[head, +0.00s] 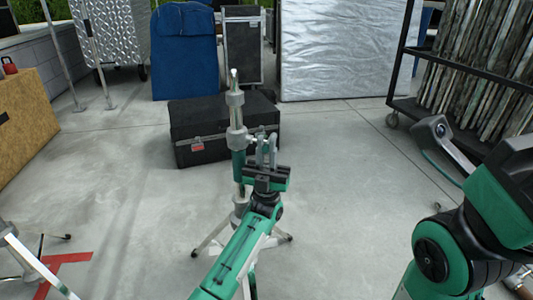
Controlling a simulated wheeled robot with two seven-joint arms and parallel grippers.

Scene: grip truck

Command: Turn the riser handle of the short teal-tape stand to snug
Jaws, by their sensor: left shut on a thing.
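The short stand (236,110) rises upright in the middle of the head view, with grey collars on its metal column. A teal band (238,165) wraps the column beside my gripper. My left gripper (266,145) is just right of the column, its grey fingers shut at the riser handle (254,137), which sticks out from a collar. The fingers hide most of the handle. My left forearm covers part of the stand's legs. My right arm is at the right, but I cannot make out its gripper.
A black case (222,125) lies on the floor behind the stand. A wheeled rack (403,85) stands at the back right, a wooden box (30,120) at the left. Another stand's legs (22,250) show at lower left by red tape (68,258). Floor right of the stand is clear.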

